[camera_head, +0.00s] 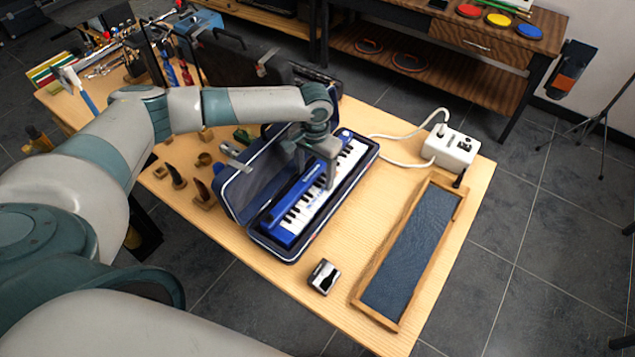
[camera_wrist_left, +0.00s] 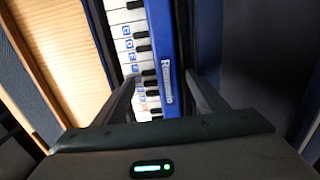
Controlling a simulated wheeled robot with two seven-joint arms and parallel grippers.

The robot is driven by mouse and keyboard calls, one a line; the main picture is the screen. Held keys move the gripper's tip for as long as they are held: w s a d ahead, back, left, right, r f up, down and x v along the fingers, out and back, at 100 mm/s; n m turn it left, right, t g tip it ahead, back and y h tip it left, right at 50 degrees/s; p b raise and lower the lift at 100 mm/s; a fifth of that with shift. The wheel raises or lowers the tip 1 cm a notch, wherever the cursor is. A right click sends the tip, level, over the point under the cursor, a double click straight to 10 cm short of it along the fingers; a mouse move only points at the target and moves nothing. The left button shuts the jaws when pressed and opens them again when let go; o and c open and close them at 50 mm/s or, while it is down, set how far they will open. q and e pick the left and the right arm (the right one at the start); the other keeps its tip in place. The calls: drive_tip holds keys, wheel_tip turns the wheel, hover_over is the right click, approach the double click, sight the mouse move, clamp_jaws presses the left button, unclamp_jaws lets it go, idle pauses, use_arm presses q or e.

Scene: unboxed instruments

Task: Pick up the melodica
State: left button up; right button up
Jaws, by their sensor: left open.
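The melodica (camera_head: 300,211), blue with black and white keys, lies in an open blue-lined case (camera_head: 242,188) on the wooden table. It also shows in the left wrist view (camera_wrist_left: 165,52), running up between the fingers. My left gripper (camera_head: 317,172) is over the upper half of the melodica, pointing down, with its arm coming in from the left. In the left wrist view the left gripper (camera_wrist_left: 165,92) is open, one finger on each side of the melodica. The gripper hides part of the keys. My right gripper is not in view.
A wooden tray with a dark lining (camera_head: 408,258) lies right of the case. A white box (camera_head: 452,148) with a pale hose stands at the back right. A small metal object (camera_head: 324,277) sits near the front edge. Several small items stand left of the case.

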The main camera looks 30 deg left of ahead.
sight(318, 179)
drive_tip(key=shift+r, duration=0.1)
use_arm(q)
clamp_jaws()
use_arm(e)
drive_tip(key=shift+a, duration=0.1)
